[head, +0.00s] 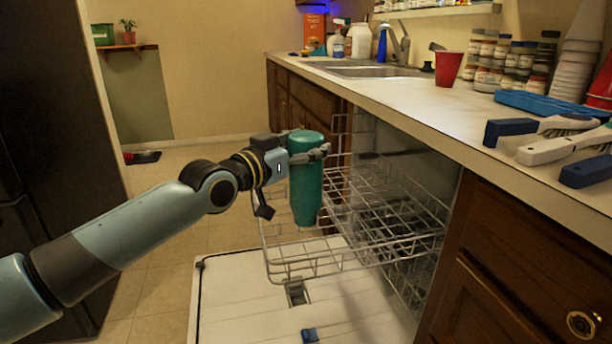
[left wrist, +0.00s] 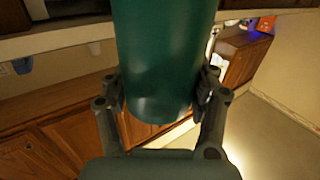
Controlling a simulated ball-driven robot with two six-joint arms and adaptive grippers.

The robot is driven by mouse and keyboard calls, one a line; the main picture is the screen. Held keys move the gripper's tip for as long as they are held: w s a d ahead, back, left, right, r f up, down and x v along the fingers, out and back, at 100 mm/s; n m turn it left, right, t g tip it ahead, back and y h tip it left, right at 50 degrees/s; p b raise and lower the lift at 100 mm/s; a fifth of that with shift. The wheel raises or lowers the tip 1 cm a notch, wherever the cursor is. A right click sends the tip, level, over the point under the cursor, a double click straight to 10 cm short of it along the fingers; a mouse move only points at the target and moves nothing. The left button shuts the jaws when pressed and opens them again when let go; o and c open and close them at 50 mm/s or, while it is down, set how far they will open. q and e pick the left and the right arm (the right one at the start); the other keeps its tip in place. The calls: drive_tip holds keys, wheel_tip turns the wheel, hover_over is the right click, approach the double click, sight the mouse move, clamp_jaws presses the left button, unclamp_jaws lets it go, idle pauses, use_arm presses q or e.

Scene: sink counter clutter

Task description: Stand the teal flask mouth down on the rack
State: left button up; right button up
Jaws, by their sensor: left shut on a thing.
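The teal flask (head: 306,185) is upright in the head view, with its wider, flat-looking end up and its narrower end down. My left gripper (head: 310,152) is shut on it near its upper end; in the left wrist view the two fingers (left wrist: 163,95) press on both sides of the flask (left wrist: 163,50). The flask hangs over or in the near left part of the pulled-out wire dishwasher rack (head: 400,228). I cannot tell whether its lower end touches the wires. My right gripper is not in view.
The open dishwasher door (head: 240,300) lies below the rack. The counter (head: 430,100) on the right holds a red cup (head: 448,69), several jars, brushes (head: 560,145) and a blue tray (head: 545,103). The rack's middle looks empty.

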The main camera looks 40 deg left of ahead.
use_arm(q)
drive_tip(key=shift+w+a+f, duration=0.35)
drive_tip(key=shift+a+f, duration=0.05)
drive_tip(key=shift+a, duration=0.05)
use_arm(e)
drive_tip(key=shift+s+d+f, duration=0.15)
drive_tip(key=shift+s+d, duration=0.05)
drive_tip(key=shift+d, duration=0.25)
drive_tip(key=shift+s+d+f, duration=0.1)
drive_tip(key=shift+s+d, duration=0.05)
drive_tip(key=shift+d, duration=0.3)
